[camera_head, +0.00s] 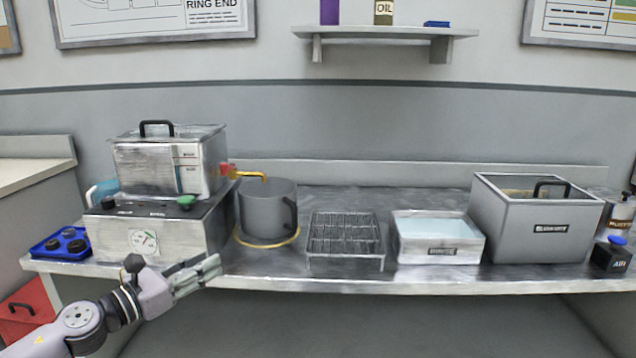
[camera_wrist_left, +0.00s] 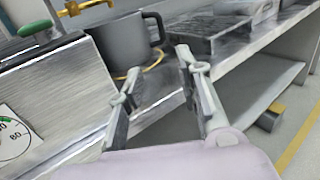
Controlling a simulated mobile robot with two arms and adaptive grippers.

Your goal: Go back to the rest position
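My left gripper (camera_head: 214,267) is in front of the bench's front edge, below and left of the grey pot. In the left wrist view its two fingers (camera_wrist_left: 158,62) stand apart with nothing between them, so it is open and empty. The left arm comes in from the lower left of the head view. My right gripper is in neither view.
The metal bench (camera_head: 330,282) carries a heater box (camera_head: 120,232) with a lidded tank (camera_head: 150,168), a grey pot (camera_head: 265,208), a wire rack (camera_head: 345,242), a water tray (camera_head: 437,252) and a larger bin (camera_head: 535,240). A red box (camera_head: 28,312) stands lower left.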

